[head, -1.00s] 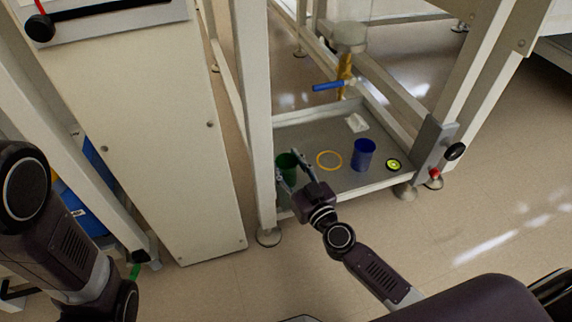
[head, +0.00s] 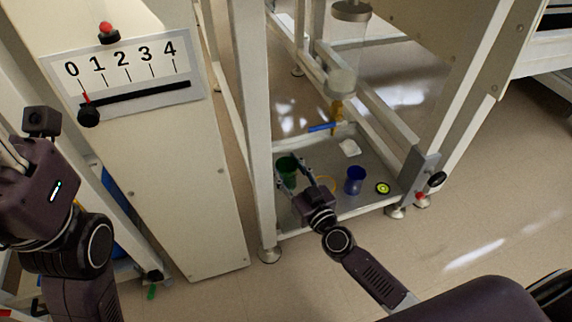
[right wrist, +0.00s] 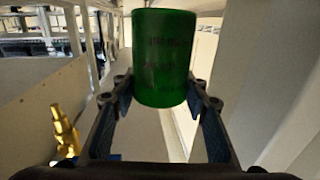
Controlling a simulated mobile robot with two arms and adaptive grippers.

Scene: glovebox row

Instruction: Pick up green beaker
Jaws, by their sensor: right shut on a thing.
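The green beaker (head: 286,168) is between the fingers of my right gripper (head: 291,174) in the head view, above the left part of a grey tray (head: 352,207). In the right wrist view the green beaker (right wrist: 165,60) stands roughly upright with dark marks on its side, and both fingers of my right gripper (right wrist: 163,98) press on its lower sides. It appears raised clear of the tray. My left gripper (head: 14,158) is at the left edge of the head view, partly cut off, and its opening cannot be made out.
A white frame post (head: 254,130) stands close left of the beaker.

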